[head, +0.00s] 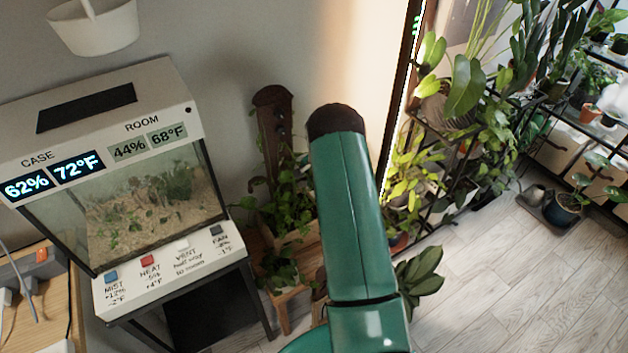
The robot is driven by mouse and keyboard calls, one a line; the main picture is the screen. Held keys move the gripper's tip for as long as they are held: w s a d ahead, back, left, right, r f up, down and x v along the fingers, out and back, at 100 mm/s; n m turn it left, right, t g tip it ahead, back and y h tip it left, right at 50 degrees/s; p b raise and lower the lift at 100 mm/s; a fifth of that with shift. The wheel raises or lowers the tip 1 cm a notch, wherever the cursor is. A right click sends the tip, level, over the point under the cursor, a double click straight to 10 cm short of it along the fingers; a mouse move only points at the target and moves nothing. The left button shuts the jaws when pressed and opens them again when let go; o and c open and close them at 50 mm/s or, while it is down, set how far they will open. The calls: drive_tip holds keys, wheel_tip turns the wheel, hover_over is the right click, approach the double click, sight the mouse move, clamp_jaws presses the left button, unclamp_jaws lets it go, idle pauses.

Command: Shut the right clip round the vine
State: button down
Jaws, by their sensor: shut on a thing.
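A leafy green vine (287,208) grows in a planter on a small wooden stand, left of my green arm. A dark brown upright board (273,125) with a rounded top rises behind it against the wall. Small dark knob-like parts show at the board's right edge; I cannot tell whether they are clips. I cannot make out the right clip. My arm link stands large in the middle and covers the area just right of the vine. My gripper does not show, so its contact with clip or vine is hidden.
A white terrarium case (120,165) with lit displays and coloured buttons stands at left on a dark stand. A white hanging pot (95,28) is above it. Crowded plant shelves (465,150) stand at right. The pale plank floor (500,275) is clear at lower right.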

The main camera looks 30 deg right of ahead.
drive_tip(key=shift+s+a+m+h, duration=0.3)
drive_tip(key=shift+a+m, duration=0.3)
drive_tip(key=shift+m, duration=0.65)
drive_tip(key=shift+s+a+m+h, duration=0.2)
drive_tip(key=shift+a+m, duration=0.45)
drive_tip(key=shift+m, duration=0.65)
drive_tip(key=shift+s+a+m+h, duration=0.2)
drive_tip(key=shift+s+a+m, duration=0.3)
drive_tip(key=shift+m, duration=0.75)
drive_tip(key=shift+w+a, duration=0.1)
drive_tip(key=c, duration=1.3)
unclamp_jaws()
drive_tip(key=shift+a, duration=0.15)
